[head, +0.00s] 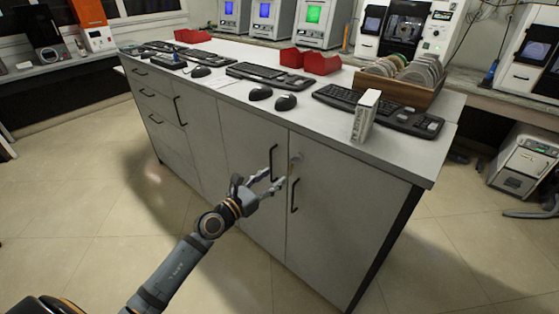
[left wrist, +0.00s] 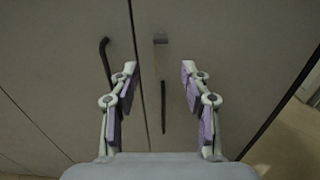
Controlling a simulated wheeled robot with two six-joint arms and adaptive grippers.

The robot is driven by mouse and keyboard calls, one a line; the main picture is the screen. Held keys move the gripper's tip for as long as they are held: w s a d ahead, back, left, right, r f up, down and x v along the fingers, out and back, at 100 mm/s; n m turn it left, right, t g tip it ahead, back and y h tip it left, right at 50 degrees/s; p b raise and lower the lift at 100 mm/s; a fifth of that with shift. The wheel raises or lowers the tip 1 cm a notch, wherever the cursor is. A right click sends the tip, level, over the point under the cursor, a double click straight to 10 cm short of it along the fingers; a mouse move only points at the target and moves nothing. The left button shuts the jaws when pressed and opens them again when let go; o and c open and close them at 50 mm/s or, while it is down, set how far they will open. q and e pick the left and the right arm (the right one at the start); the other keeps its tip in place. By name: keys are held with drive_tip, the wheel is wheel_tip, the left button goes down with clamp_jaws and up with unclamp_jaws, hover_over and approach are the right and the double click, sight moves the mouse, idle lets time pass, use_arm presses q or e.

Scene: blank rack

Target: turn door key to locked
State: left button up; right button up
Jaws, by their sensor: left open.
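The door key (head: 296,158) is a small, pale brass-coloured piece at the top of the right-hand cabinet door (head: 340,205), beside the door seam. In the left wrist view the key (left wrist: 160,39) shows near the top, between and beyond the two fingertips. My left gripper (head: 274,179) is open and empty in front of the cabinet doors, a little below and left of the key in the head view. In the left wrist view my left gripper (left wrist: 158,68) has its fingers spread wide, apart from the key. Which way the key is turned is too small to tell. My right gripper is not in view.
Two dark vertical handles, the left (head: 273,162) and the right (head: 294,195), flank the door seam near my fingers. The countertop (head: 225,92) above holds keyboards, mice, a white box (head: 366,115) and a wooden rack (head: 402,88). Tiled floor in front is clear.

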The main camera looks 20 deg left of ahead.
use_arm(q)
drive_tip(key=x, duration=1)
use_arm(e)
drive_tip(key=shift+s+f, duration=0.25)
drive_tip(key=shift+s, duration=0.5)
use_arm(q)
drive_tip(key=shift+w+d, duration=0.1)
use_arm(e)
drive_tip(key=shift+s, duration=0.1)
use_arm(q)
drive_tip(key=shift+c, duration=0.9)
clamp_jaws()
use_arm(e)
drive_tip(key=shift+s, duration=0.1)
